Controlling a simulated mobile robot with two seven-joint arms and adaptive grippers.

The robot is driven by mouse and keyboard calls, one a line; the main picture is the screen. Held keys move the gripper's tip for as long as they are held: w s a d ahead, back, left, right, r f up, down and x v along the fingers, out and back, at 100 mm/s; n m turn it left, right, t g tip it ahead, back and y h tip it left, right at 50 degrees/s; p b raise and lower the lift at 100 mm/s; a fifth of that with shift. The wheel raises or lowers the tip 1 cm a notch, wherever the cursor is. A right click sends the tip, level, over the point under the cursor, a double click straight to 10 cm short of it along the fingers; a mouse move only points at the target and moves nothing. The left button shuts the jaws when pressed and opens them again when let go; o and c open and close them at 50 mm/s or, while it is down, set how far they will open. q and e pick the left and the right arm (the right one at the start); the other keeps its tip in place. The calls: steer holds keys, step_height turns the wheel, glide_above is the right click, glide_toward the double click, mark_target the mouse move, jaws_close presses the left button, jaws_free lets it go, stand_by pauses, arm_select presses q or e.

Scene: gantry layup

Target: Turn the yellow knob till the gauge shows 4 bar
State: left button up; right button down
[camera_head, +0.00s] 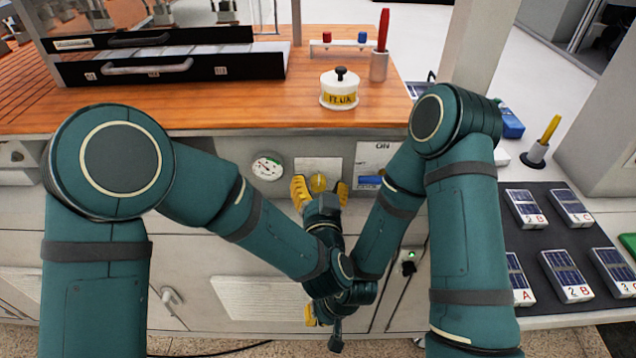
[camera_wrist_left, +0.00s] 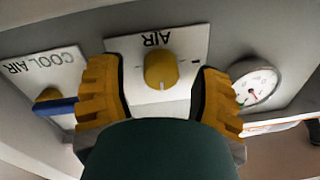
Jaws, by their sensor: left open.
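The yellow knob (camera_head: 318,183) sits on a white plate on the bench's front panel. In the left wrist view the knob (camera_wrist_left: 161,70) is on a plate lettered AIR, upside down, with a pale mark at its lower edge. My left gripper (camera_head: 320,190) is open, with its yellow fingers on either side of the knob and visible gaps to it. The round white gauge (camera_head: 267,166) is left of the knob; in the wrist view the gauge (camera_wrist_left: 256,85) is to the right. Its reading is too small to tell. My right gripper (camera_head: 311,314) is low and mostly hidden by the arms.
A COOL AIR plate (camera_wrist_left: 42,76) with a blue lever (camera_wrist_left: 55,107) is beside the left finger in the wrist view. A white pot (camera_head: 339,92) stands on the wooden bench top (camera_head: 220,112) above. A dark mat (camera_head: 545,245) with several panels lies right.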

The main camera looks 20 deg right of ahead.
arm_select(q)
jaws_close()
steer(key=shift+m, duration=0.6)
steer(key=m, duration=0.2)
steer(key=shift+d+r+m+b, duration=0.1)
steer(key=shift+m+b, duration=0.3)
steer(key=shift+m, duration=2.3)
